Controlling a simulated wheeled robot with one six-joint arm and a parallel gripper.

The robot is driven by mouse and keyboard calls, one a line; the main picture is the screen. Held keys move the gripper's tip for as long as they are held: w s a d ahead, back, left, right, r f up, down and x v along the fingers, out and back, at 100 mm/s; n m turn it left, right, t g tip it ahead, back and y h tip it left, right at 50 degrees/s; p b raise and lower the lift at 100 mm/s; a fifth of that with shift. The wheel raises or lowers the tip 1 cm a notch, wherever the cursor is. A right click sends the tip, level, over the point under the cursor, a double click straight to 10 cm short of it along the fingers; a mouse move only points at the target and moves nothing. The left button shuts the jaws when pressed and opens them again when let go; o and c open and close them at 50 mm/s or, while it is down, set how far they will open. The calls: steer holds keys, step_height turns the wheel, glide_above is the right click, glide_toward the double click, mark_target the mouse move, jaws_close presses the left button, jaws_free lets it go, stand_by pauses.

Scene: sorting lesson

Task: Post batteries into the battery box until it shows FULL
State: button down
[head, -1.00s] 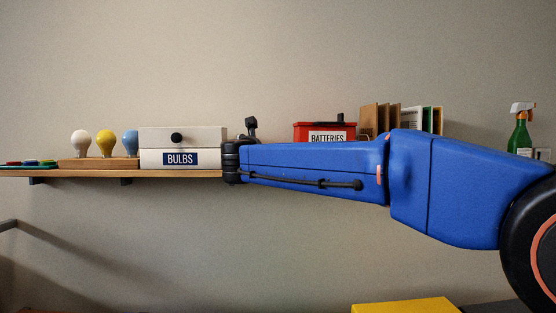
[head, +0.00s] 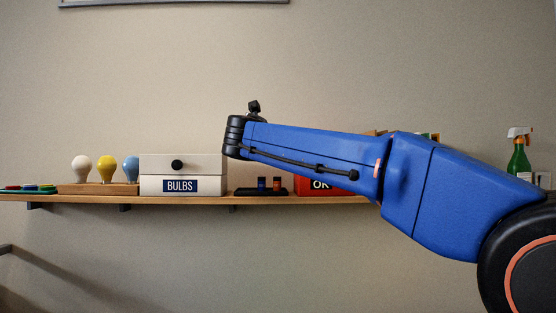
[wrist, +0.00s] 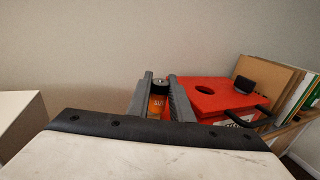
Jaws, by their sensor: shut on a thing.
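In the wrist view my gripper (wrist: 160,82) is shut on an orange battery (wrist: 157,105) with a dark top, which stands between the two grey fingers. The red battery box (wrist: 223,97) is just right of the fingers, with a round dark hole in its top. In the head view the box (head: 345,187) is mostly behind my arm; its display reads OK. In the head view my fingers cannot be made out.
The white BULBS box (head: 205,165) stands on the shelf (head: 100,199) left of the tray. Three bulbs (head: 107,168) stand further left. A black part (wrist: 258,85) and brown folders (wrist: 265,75) are beyond the red box. A spray bottle (head: 519,155) is at the right.

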steer(key=w+d+r+m+h, duration=0.1)
steer(key=d+r+h, duration=0.1)
steer(key=d+r, duration=0.75)
steer(key=shift+g, duration=0.4)
steer(key=shift+d+f, duration=0.1)
steer(key=shift+f, duration=2.85)
steer(key=shift+f, duration=1.5)
steer(key=c, duration=1.5)
jaws_free()
steer(key=shift+r, duration=4)
